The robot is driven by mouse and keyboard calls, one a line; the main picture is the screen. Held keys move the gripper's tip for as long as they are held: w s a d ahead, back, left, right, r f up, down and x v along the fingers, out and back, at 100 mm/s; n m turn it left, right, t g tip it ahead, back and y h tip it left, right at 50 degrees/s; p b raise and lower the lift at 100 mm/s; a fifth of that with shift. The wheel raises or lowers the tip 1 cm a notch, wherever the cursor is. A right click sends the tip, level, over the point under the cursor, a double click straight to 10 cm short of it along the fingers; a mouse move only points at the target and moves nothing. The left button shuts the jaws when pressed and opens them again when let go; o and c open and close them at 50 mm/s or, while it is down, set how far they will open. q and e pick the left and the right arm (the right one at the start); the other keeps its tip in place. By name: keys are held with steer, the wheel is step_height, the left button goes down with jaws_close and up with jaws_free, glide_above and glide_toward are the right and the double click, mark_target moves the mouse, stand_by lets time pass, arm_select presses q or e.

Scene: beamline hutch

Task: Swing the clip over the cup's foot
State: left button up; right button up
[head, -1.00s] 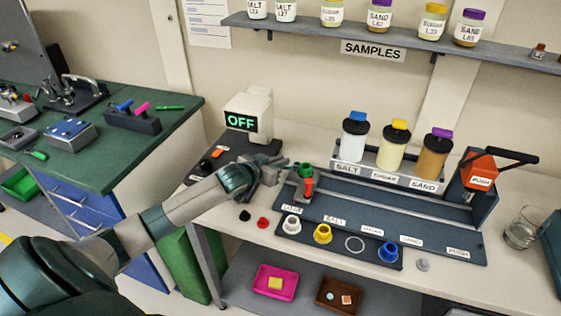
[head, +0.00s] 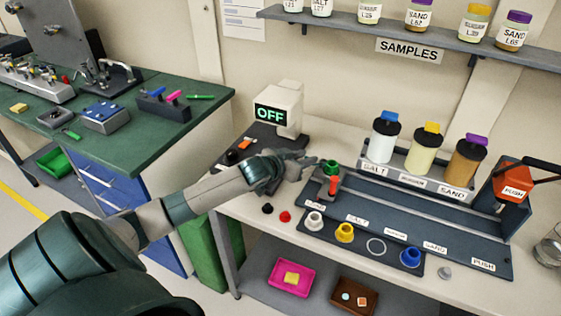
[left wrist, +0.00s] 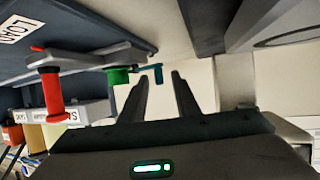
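A green cup-like piece (head: 330,166) stands above a red handle (head: 333,185) at the left end of the dark rail. In the left wrist view the green piece (left wrist: 118,76) and the red handle (left wrist: 52,95) sit on a grey carriage (left wrist: 92,62). A small teal hooked lever, seemingly the clip (left wrist: 151,71), sticks out from the green piece toward my fingertips. My left gripper (head: 314,160) is just left of the green piece. In the left wrist view its fingers (left wrist: 157,80) are apart, with the lever's end near the gap. My right gripper is out of view.
The dark rail (head: 460,255) runs right to a red PUSH block (head: 513,183). White, yellow and blue cups (head: 411,257) stand on a mat in front. Three jars (head: 424,150) stand behind.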

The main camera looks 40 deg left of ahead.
arm_select(q)
steer(key=b+v, duration=0.3)
steer(key=v, duration=1.3)
steer(key=shift+r, duration=0.15)
steer(key=shift+s+a, duration=0.1)
steer(key=shift+a, duration=0.05)
